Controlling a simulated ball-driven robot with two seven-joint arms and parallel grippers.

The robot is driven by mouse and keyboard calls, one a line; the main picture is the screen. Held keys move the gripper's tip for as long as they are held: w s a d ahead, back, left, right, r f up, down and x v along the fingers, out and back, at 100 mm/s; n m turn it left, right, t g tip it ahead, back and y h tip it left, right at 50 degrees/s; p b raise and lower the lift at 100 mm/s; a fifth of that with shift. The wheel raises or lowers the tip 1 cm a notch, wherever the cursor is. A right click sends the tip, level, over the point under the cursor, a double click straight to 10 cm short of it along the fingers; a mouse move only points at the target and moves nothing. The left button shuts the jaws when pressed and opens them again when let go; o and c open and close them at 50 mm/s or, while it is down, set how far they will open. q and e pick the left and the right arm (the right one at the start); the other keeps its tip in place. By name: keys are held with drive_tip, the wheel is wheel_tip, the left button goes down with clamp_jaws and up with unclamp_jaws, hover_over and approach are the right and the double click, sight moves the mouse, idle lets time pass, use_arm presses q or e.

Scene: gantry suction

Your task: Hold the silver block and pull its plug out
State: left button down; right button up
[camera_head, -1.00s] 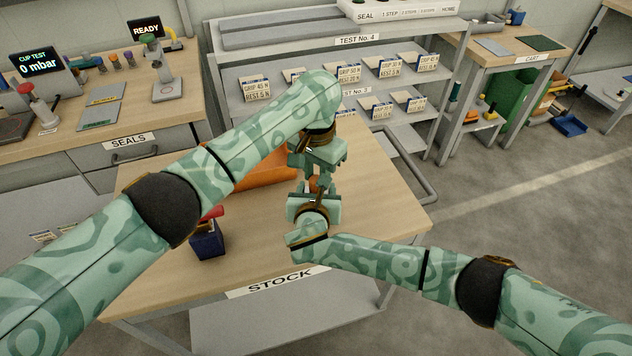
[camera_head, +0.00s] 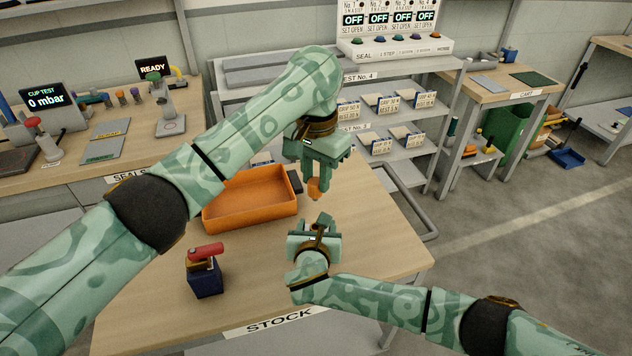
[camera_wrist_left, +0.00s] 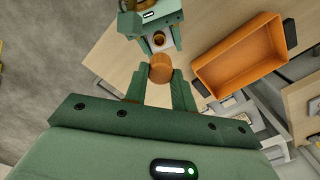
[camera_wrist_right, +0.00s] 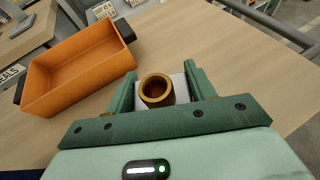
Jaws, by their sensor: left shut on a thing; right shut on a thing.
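My left gripper (camera_head: 314,183) is shut on the orange-brown plug (camera_head: 314,194), whose round end also shows between the fingers in the left wrist view (camera_wrist_left: 160,68). My right gripper (camera_head: 318,236) is shut on the silver block (camera_wrist_right: 181,88), low over the table. A brass-coloured ring (camera_wrist_right: 155,89) with an open bore stands on the block in the right wrist view. The plug is clear of the block and above it, with a visible gap in the head view. Most of the block is hidden by the right fingers in the head view.
An orange tray (camera_head: 250,222) stands empty on the STOCK table (camera_head: 175,305). A dark blue block with a red handle (camera_head: 206,272) stands at the front left. Shelves (camera_head: 410,152) with labelled holders are behind. The table to the right of my right gripper is clear.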

sight(316, 180)
drive_tip(key=shift+s+f, duration=0.2)
drive_tip(key=shift+f, duration=0.2)
use_arm(q)
drive_tip(key=shift+r, duration=2.55)
wheel_tip(316, 180, up, 4)
drive_tip(key=shift+f, duration=0.1)
use_arm(e)
drive_tip(key=o, duration=1.6)
drive_tip(key=shift+o, duration=0.4)
drive_tip(key=shift+w+r, duration=0.15)
